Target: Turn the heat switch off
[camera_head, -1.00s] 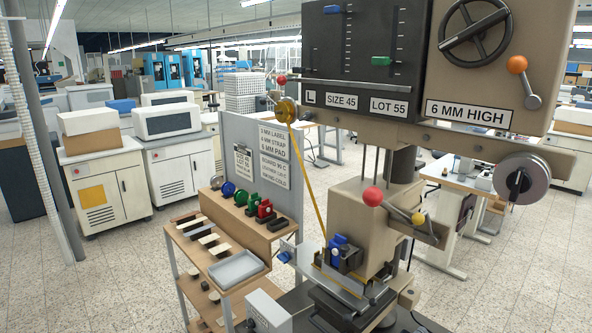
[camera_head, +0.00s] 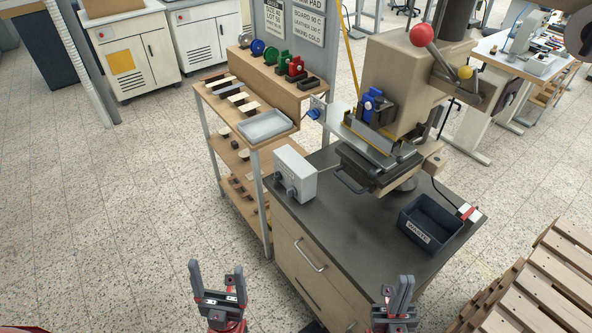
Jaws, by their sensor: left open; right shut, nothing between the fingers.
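A white control box (camera_head: 296,170) with dark knobs on its front stands at the left corner of the dark bench top. Which of its controls is the heat switch, and how it is set, is too small to tell. The stamping press (camera_head: 400,75) stands behind it to the right, with a blue part (camera_head: 371,104) on its head. My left gripper (camera_head: 217,270) is open and empty at the bottom, left of and nearer than the bench. My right gripper (camera_head: 401,285) is shut and empty at the bottom, in front of the bench. Both are apart from the box.
A dark waste bin (camera_head: 419,238) sits on the bench (camera_head: 345,226) at the right. A wooden shelf (camera_head: 222,108) with a grey tray (camera_head: 265,126) and several stamping parts stands left of the bench. Wooden pallets (camera_head: 540,280) are at lower right. The floor at left is clear.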

